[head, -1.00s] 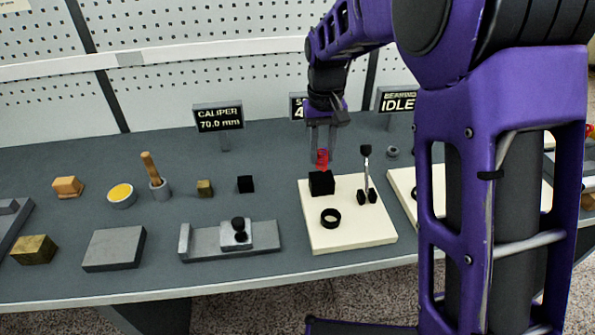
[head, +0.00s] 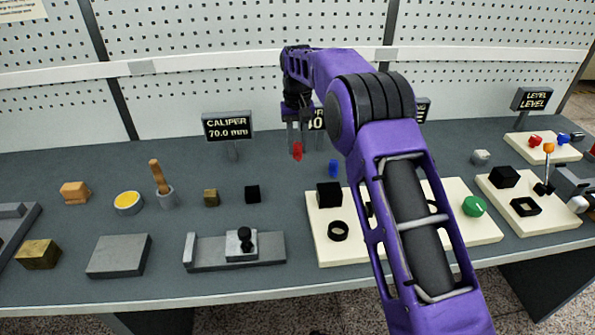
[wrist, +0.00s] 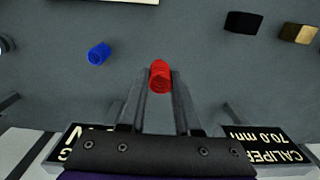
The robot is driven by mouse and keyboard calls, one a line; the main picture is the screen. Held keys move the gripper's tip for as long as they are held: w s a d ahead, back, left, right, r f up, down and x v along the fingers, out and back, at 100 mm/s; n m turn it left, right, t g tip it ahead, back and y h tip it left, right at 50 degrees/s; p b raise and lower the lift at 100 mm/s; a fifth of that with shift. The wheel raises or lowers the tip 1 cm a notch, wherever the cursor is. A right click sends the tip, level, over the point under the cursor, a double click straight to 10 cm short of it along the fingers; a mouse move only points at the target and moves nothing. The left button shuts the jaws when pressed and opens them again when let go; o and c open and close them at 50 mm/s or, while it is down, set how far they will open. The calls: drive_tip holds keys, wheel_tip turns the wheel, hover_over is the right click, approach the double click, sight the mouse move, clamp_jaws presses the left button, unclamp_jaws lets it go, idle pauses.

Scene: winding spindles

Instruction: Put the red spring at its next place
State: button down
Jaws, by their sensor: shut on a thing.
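The red spring (head: 297,151) is held in my gripper (head: 298,140) above the back part of the table. In the wrist view the red spring (wrist: 160,75) sits between the two fingertips of my gripper (wrist: 158,88), which is shut on it. A blue spring (head: 333,168) lies on the dark table to the right of the red one; it also shows in the wrist view (wrist: 99,54), apart from the fingers. A cream board (head: 328,256) with a black block (head: 328,194) and a black ring (head: 338,231) is nearer the front. My arm hides part of this board.
A caliper sign (head: 228,128) stands left of my gripper, and another sign (head: 317,119) close behind it is partly hidden. A small black cube (head: 252,194) and a brass cube (head: 211,198) lie to the left. Bare table lies between the black cube and the blue spring.

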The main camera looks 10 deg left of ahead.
sight(297, 143)
drive_tip(key=shift+f, duration=3.45)
drive_tip(key=shift+f, duration=0.15)
drive_tip(key=c, duration=0.6)
unclamp_jaws()
wheel_tip(297, 143, up, 12)
drive_tip(key=shift+r+p, duration=0.2)
drive_tip(key=shift+p, duration=0.15)
